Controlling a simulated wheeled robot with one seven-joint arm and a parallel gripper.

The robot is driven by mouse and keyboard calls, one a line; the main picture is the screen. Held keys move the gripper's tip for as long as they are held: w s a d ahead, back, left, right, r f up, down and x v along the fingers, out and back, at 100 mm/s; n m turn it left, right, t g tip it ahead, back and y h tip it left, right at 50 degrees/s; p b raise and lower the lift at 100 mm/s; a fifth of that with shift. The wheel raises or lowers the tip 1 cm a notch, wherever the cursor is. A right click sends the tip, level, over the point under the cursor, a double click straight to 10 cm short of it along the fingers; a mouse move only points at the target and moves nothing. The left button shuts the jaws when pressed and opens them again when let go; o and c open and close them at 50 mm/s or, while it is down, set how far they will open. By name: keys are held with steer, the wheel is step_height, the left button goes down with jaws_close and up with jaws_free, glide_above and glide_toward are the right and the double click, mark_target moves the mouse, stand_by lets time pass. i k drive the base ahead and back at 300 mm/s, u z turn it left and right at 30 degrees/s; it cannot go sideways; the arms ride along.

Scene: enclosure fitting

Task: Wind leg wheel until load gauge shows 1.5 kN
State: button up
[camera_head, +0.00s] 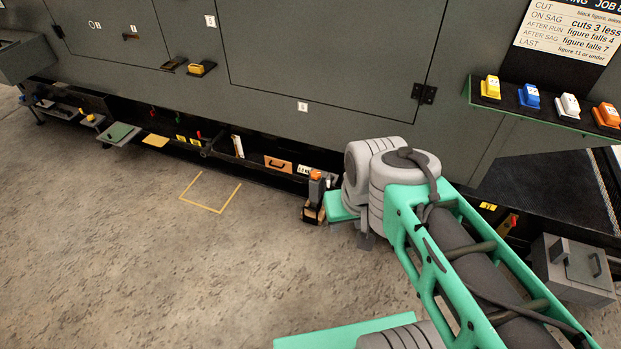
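My arm comes in from the lower right, and its wrist end is low beside the enclosure's bottom edge. A small dark upright unit with an orange top (315,178) stands just left of it; I cannot tell whether it is part of my gripper or of the enclosure. My gripper's fingers cannot be made out. No leg wheel is clearly recognisable; my arm may hide it. A small white display or label (303,169) with dark characters sits under the enclosure, too small to read, so I cannot tell whether it is the load gauge.
The grey enclosure (330,55) fills the back. A brown handled drawer (278,164), a green plate (119,133) and small knobs line its underside. A shelf (540,112) at right holds several coloured blocks. A grey box (572,270) stands at right. The floor (130,250) at left is clear, with yellow marking (212,208).

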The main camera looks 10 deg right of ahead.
mark_target(316, 175)
steer(key=u, duration=0.3)
steer(key=i, duration=1.5)
steer(key=z, duration=0.75)
